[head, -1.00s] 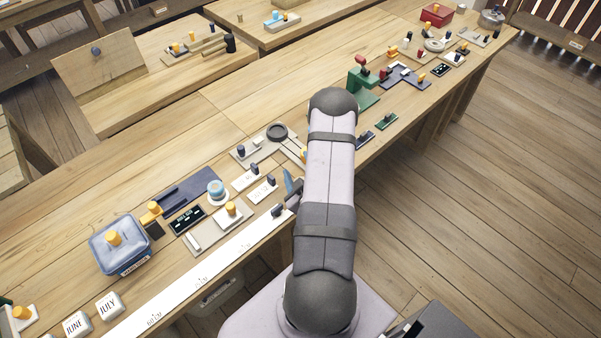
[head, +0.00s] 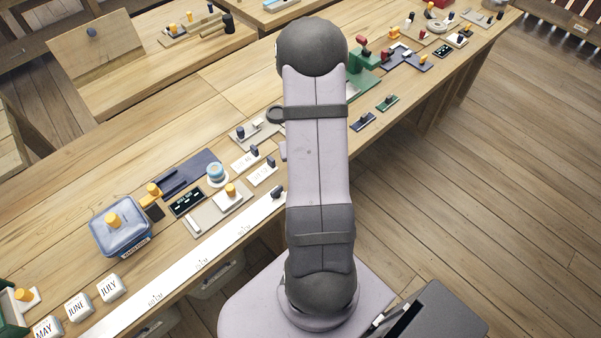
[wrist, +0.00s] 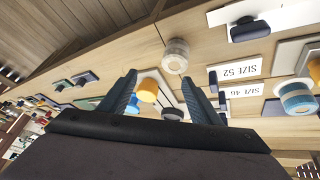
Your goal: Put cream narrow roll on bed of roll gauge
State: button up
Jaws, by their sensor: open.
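A cream narrow roll (wrist: 175,55) stands on the wooden bench top in the wrist view, just past the fingertips and between their lines. My gripper (wrist: 160,78) is open and empty, its two dark blue-grey fingers spread apart, not touching the roll. A yellow knob (wrist: 148,90) on a pale plate shows between the fingers. In the head view my arm hides the gripper, and I cannot make out the cream roll there. I cannot tell for sure which fixture is the roll gauge; its bed may be the pale plate, partly hidden by the fingers.
A blue roll (head: 216,172) stands by a dark slotted plate (head: 184,178); it also shows in the wrist view (wrist: 297,97). Size-label plates (wrist: 240,72) lie right of the fingers. A blue lidded bin (head: 121,229) stands left. Bare wood lies along the bench's back.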

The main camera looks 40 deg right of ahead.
jog(key=shift+m+g+y, duration=0.3)
jog(key=shift+m+y, duration=0.4)
jog(key=shift+m, duration=0.2)
jog(key=shift+w+a+f+b, duration=0.2)
jog(key=shift+f+b, duration=0.45)
jog(key=shift+f, duration=0.5)
jog(key=shift+w+a+f+b, duration=0.1)
jog(key=shift+w+f+b, duration=0.15)
jog(key=shift+f+b, duration=0.65)
jog(key=shift+w+a+f+b, duration=0.2)
jog(key=shift+f+b, duration=0.25)
jog(key=shift+f, duration=0.9)
jog(key=c, duration=1.2)
jog(key=shift+r, duration=0.1)
notch_tip(320, 180, up, 10)
jog(key=p, duration=0.7)
jog(key=shift+p, duration=0.4)
